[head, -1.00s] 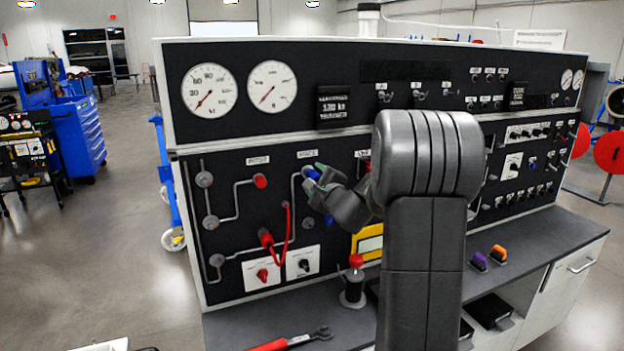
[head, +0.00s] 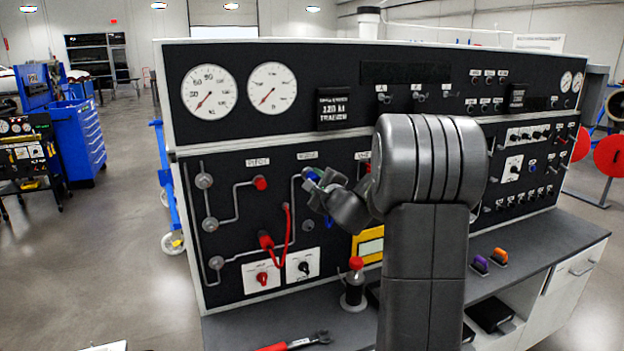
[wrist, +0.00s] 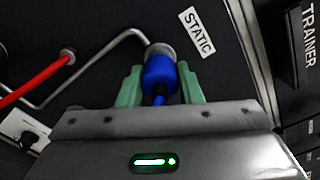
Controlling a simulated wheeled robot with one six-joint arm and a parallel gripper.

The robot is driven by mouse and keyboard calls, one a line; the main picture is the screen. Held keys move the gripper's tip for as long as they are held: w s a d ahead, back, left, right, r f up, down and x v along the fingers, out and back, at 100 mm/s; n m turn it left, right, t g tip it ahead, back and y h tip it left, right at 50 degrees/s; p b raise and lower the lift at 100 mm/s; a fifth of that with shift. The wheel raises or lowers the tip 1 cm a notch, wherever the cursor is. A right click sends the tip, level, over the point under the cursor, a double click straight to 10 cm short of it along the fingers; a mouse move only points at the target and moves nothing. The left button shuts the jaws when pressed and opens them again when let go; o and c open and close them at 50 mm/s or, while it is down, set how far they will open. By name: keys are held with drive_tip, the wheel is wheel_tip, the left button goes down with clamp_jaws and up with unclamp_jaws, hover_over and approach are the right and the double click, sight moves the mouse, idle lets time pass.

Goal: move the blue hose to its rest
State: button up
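The blue hose's end (wrist: 160,76) sits at the grey port (wrist: 160,50) beside the STATIC label in the wrist view. In the head view only a little of its blue (head: 311,175) shows near the fingertips. My gripper (wrist: 161,85) has one green finger on each side of the blue end, very close to it. Whether the fingers press on it is unclear. In the head view my gripper (head: 319,180) is at the panel, partly behind my wrist. The rest for the hose cannot be made out; my arm hides part of the panel.
A red hose (head: 287,237) hangs on the panel below and left of my gripper. Purple (head: 480,263) and orange (head: 499,255) items lie to the right.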

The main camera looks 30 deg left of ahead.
sight(317, 182)
clamp_jaws()
drive_tip(key=shift+s+d, duration=0.1)
drive_tip(key=shift+d, duration=0.05)
drive_tip(key=shift+s+d+b, duration=0.2)
drive_tip(key=shift+d+b, duration=0.05)
drive_tip(key=shift+b, duration=0.05)
drive_tip(key=shift+s+d, duration=0.15)
drive_tip(key=shift+d, duration=0.05)
drive_tip(key=shift+b+v, duration=0.65)
drive_tip(key=shift+v, duration=0.7)
drive_tip(key=shift+f, duration=0.1)
